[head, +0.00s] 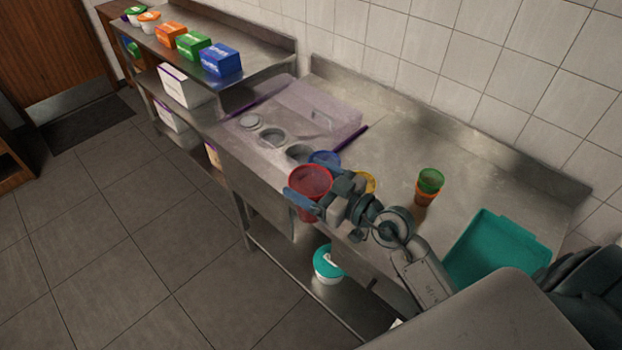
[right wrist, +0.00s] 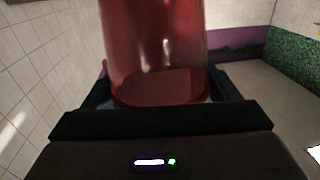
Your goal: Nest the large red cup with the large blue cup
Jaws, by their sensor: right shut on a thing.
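The large red cup (head: 310,180) is upright with its open top showing, near the front edge of the counter in the head view. My right gripper (head: 321,193) is shut on it, with the fingers on either side. In the right wrist view the red cup (right wrist: 152,50) stands between the fingers. The blue cup (head: 325,158) is just behind the red one, partly hidden by it; I cannot tell whether they touch. My left gripper is not in view.
A yellow cup (head: 368,182) sits partly hidden behind my right gripper. A green cup (head: 431,179) is in an orange cup (head: 426,197) further right. The counter's back middle is free.

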